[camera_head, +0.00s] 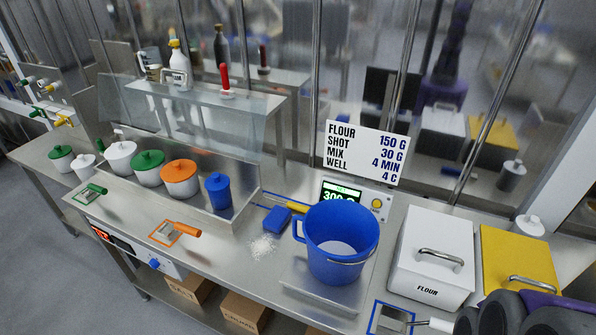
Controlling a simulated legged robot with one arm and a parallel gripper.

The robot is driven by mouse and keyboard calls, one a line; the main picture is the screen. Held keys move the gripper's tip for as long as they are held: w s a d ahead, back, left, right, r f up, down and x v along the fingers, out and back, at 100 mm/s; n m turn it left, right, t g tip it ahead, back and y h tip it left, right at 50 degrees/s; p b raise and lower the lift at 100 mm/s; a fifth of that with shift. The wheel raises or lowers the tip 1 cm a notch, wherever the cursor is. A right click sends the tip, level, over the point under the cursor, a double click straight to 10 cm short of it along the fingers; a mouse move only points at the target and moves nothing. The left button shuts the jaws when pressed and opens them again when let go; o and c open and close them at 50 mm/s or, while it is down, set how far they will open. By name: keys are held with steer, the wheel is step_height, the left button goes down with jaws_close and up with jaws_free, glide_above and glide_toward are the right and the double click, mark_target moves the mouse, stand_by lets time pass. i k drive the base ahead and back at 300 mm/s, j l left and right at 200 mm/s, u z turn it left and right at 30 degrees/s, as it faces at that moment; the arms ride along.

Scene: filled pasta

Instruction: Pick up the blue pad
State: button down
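The blue pad (277,220) is a small blue block lying on the steel counter (225,262). It sits just left of the large blue bucket (322,262), with a small gap. Scattered white powder (262,246) lies in front of it and to its left. A yellow-handled tool (297,207) lies close behind it; I cannot tell if they touch. Dark rounded parts of my arm with a purple piece show at the bottom right, well away from the pad. No gripper fingers can be made out, and nothing is seen touching the pad.
Left of the pad stand a blue lidded canister (218,191) and an orange-lidded pot (180,180). A scale display (341,194) is behind the bucket. The white flour bin (432,258) and yellow bin (518,262) are at right. An orange-handled scraper (186,230) lies at front left.

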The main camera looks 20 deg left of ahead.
mark_target(277, 220)
steer(key=u, duration=1.15)
